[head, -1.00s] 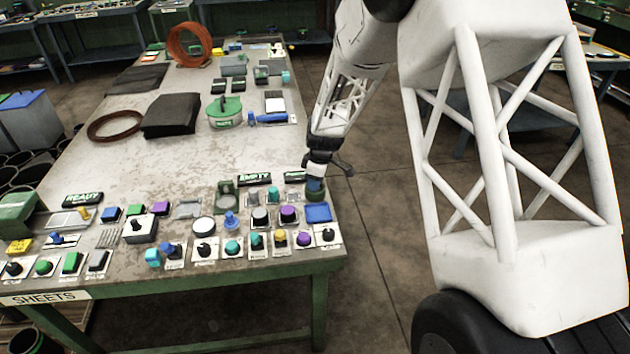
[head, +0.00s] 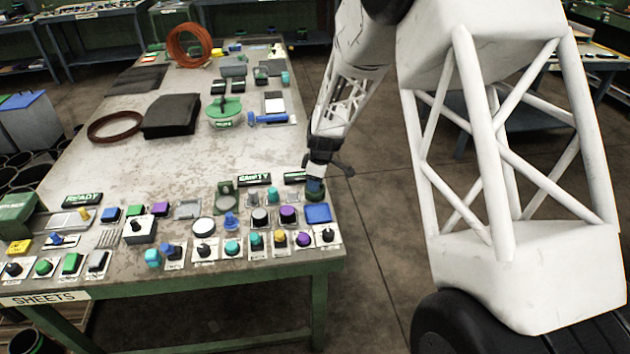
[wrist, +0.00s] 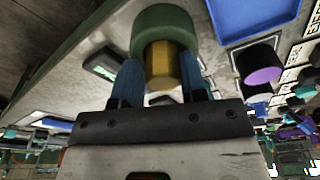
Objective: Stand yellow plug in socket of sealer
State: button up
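My gripper (wrist: 160,85) points down at the right edge of the table, and its blue fingers lie on both sides of the yellow plug (wrist: 161,65), close against it. The far end of the plug meets a round dark green piece (wrist: 150,24), which looks like the sealer's socket. The plug looks in line with it. How deep it sits inside cannot be told. In the head view my gripper (head: 315,184) is small, just over the green piece (head: 318,196), and hides the plug.
A blue square tray (head: 318,213) and a purple-topped black knob (head: 288,214) stand close by. Several other knobs and buttons fill the front of the table (head: 160,190). Signs reading EMPTY (head: 254,180) lie behind.

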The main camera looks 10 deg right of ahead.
jog(key=shift+s+a+f, duration=0.2)
jog(key=shift+s+f, duration=0.4)
jog(key=shift+f, duration=0.15)
jog(key=shift+r, duration=0.5)
notch_tip(320, 180, up, 13)
jog(key=d, duration=0.2)
jog(key=shift+f, duration=0.2)
jog(key=s+d+r+m, duration=0.1)
jog(key=s+r+m, duration=0.2)
jog(key=s+r, duration=0.55)
jog(key=s+d+r+m, duration=0.1)
jog(key=s+r+m, duration=0.3)
jog(key=s, duration=0.8)
jog(key=s+d+r+m+t+h, duration=0.1)
jog(key=s+r+m, duration=0.2)
jog(key=s, duration=1.8)
jog(key=m, duration=0.3)
jog(key=shift+s+d+m+t+h, duration=0.2)
jog(key=shift+s+m+t+h, duration=0.1)
jog(key=shift+s+t, duration=0.1)
